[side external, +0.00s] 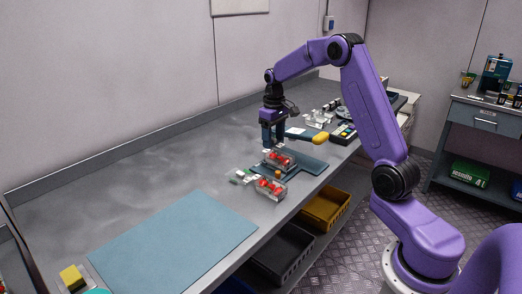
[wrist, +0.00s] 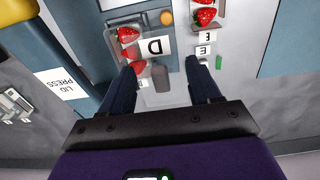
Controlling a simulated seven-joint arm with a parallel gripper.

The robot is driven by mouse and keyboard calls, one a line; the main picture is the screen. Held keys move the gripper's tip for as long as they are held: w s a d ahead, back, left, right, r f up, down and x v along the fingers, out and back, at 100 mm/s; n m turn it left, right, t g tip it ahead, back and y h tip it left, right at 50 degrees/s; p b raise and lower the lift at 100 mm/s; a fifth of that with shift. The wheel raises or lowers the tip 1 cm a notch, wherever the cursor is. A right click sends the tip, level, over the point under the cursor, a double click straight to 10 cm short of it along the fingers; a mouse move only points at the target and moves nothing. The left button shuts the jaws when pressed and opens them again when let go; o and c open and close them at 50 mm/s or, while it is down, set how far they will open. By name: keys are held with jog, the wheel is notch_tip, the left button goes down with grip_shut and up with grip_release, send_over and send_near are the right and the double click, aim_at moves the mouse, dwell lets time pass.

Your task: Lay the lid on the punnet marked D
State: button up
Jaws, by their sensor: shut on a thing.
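The punnet marked D (wrist: 112,42) holds red strawberries and shows its white D label at the top middle of the wrist view. In the side view this clear punnet (side external: 280,160) stands on a dark blue plate, just below my gripper (side external: 273,146). In the wrist view my gripper (wrist: 160,68) is shut on a clear lid (wrist: 166,98), with a dark grey knob between the fingers. The lid is over or beside the near end of punnet D; its height above the rim is hard to tell. In the side view the lid is not clearly visible.
A second strawberry punnet (side external: 270,189), with E labels in the wrist view, stands nearer the bench's front edge. The lid press (wrist: 62,88) has a yellow handle (side external: 320,138). A small orange ball (wrist: 167,18) lies between the punnets. A flat blue mat (side external: 170,240) lies clear at left.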

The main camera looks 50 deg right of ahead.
jog(key=shift+w+d+f, duration=0.1)
jog(key=shift+d+f, duration=1.25)
jog(key=shift+f, duration=0.25)
jog(key=shift+w+d+f, duration=0.1)
jog(key=shift+d+f, duration=1.2)
jog(key=shift+f, duration=0.3)
jog(key=shift+f, duration=0.3)
jog(key=o, duration=1.1)
jog(key=shift+r, duration=0.15)
jog(key=shift+r, duration=3.4)
